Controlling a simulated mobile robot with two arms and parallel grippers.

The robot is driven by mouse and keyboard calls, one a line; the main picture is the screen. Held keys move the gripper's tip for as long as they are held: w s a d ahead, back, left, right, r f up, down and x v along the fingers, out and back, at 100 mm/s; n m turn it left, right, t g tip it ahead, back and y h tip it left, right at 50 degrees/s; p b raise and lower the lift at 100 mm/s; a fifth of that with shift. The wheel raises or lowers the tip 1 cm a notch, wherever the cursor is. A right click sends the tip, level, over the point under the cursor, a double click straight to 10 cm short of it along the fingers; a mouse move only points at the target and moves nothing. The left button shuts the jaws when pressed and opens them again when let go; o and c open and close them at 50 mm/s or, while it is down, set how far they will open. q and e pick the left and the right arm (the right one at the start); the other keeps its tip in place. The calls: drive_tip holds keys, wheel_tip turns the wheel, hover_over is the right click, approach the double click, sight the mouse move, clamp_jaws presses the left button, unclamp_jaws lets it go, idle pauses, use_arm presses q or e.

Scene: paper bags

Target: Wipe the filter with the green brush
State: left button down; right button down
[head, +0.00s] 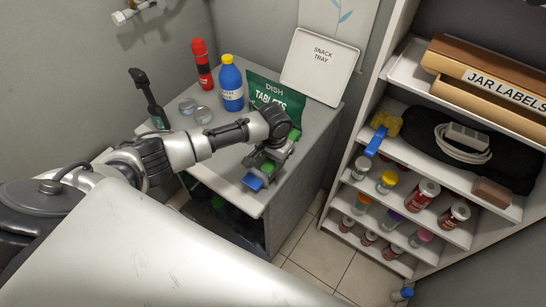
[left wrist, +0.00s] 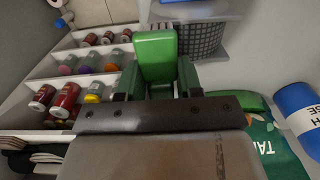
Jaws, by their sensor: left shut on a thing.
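My left gripper (head: 263,163) reaches over the grey counter near its front right edge. It is shut on a green thing, which I take to be the green brush; bits of green (head: 268,168) show at the gripper in the head view. I cannot pick out the filter for certain. My right gripper is not in view.
A green tablets pouch (head: 270,90), blue bottle (head: 231,85), red bottle (head: 202,65) and snack tray (head: 320,65) stand behind. Shelves (head: 455,178) with jars stand to the right.

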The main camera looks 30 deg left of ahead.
use_arm(q)
wheel_tip(320, 180, up, 3)
drive_tip(key=p, duration=0.3)
drive_tip(key=shift+w+r, duration=0.1)
drive_tip(key=shift+r, duration=0.3)
wheel_tip(320, 180, up, 2)
drive_tip(key=shift+r, duration=0.1)
drive_tip(key=shift+r, duration=1.4)
